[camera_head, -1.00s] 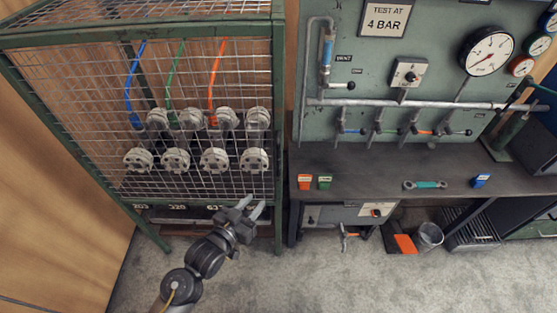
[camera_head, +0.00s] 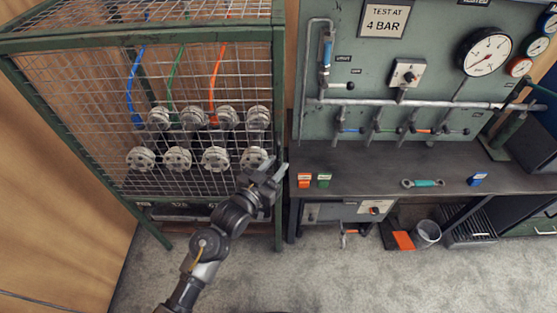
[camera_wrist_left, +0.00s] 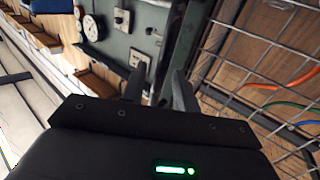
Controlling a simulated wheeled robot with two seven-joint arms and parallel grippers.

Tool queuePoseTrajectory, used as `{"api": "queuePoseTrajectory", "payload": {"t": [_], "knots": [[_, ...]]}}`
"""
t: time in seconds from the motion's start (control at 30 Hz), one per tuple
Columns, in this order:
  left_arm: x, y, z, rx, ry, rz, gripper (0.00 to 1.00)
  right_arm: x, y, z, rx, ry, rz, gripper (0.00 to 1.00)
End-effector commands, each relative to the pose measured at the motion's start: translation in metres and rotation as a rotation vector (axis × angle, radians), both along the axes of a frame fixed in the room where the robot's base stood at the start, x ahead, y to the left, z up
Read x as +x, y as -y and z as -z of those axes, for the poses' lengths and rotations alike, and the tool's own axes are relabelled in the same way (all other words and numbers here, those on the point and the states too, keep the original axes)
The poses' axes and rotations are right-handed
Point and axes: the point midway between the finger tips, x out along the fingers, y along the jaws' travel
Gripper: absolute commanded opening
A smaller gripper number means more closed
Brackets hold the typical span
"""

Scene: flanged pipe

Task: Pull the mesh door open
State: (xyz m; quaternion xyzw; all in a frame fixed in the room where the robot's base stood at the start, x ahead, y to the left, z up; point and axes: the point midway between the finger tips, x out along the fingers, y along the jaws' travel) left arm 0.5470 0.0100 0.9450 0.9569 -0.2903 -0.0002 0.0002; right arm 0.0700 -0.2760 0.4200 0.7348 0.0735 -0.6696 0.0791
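The mesh door (camera_head: 90,108) is the wire-grid front of a green-framed cage at the left in the head view. It looks shut, and its grid also shows at the right in the wrist view (camera_wrist_left: 240,62). My left gripper (camera_head: 272,170) is in front of the cage's lower right edge, near the green upright (camera_head: 279,215). In the wrist view my left gripper (camera_wrist_left: 158,84) has its two fingers apart with nothing between them. The upright (camera_wrist_left: 187,38) stands beyond the fingertips. Contact cannot be told. My right gripper is not in view.
Behind the mesh are several grey flanged pipe ends (camera_head: 176,159) and coloured hoses (camera_head: 217,75). A dark workbench (camera_head: 400,165) with small items stands right of the cage, below a gauge panel (camera_head: 430,65). A bucket (camera_head: 427,233) stands on the floor. The carpet (camera_head: 340,280) in front is clear.

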Motion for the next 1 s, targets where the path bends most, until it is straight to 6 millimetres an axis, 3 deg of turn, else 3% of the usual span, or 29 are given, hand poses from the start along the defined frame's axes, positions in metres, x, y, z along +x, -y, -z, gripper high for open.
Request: {"api": "queuePoseTrajectory", "payload": {"t": [0.2, 0.47, 0.7, 1.0], "knots": [[0.0129, 0.0089, -0.0002, 0.0, 0.0, 0.0, 0.3, -0.0001, -0.0004, -0.0034, 0.0, 0.0, 0.0, 0.0], [0.0139, 0.0096, 0.0003, 0.0, 0.0, 0.0, 0.3, -0.0002, -0.0026, -0.0031, 0.003, -0.001, 0.002, 0.0], [0.0137, 0.0093, 0.0004, 0.0, 0.0, 0.0, 0.01, -0.0005, -0.0038, -0.0031, 0.004, -0.001, 0.002, 0.0], [0.0132, 0.0093, 0.0004, 0.001, -0.001, 0.001, 0.0, -0.0008, -0.0036, -0.0033, 0.004, -0.002, 0.002, 0.0]]}}
